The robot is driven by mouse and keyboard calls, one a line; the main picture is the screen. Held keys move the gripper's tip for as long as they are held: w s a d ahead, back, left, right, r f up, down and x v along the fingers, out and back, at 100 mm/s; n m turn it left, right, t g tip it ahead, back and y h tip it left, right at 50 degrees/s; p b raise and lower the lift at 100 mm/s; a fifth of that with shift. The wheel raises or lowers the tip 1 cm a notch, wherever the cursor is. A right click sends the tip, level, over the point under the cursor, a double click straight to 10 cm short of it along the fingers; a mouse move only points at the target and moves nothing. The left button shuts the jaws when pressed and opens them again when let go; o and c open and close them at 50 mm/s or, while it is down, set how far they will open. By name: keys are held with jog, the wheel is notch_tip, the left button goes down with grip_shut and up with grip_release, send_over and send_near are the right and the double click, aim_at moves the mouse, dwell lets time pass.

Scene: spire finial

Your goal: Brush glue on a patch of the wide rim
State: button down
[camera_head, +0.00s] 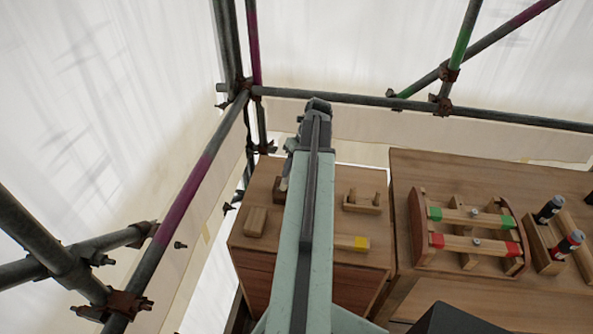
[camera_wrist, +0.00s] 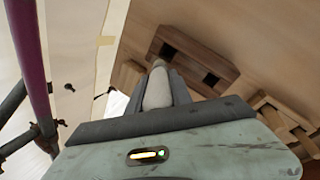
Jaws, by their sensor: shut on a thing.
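My gripper (camera_wrist: 159,82) is shut on a pale, rounded thing (camera_wrist: 157,92) in the wrist view. It looks like a handle, but its far end is hidden, so I cannot tell whether it is the glue brush. In the head view my arm reaches out over the left wooden table (camera_head: 245,243), and its far end hides the fingertips. In the wrist view a brown wooden piece with dark recesses (camera_wrist: 190,58) lies beyond the fingers. I cannot make out the wide rim or any glue for sure.
A small wooden block (camera_head: 255,221), a two-peg holder (camera_head: 362,205) and a yellow-tipped piece (camera_head: 352,243) are on the left table. Scaffold poles (camera_head: 195,185) stand left and behind.

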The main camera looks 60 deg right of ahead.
jog(key=shift+w+a, duration=0.3)
jog(key=shift+w, duration=0.45)
jog(key=shift+w+a, duration=0.25)
jog(key=shift+w, duration=0.5)
notch_tip(320, 180, up, 6)
jog(key=p, duration=0.6)
notch_tip(320, 180, up, 3)
jog(key=p, duration=0.3)
jog(key=shift+f, duration=0.1)
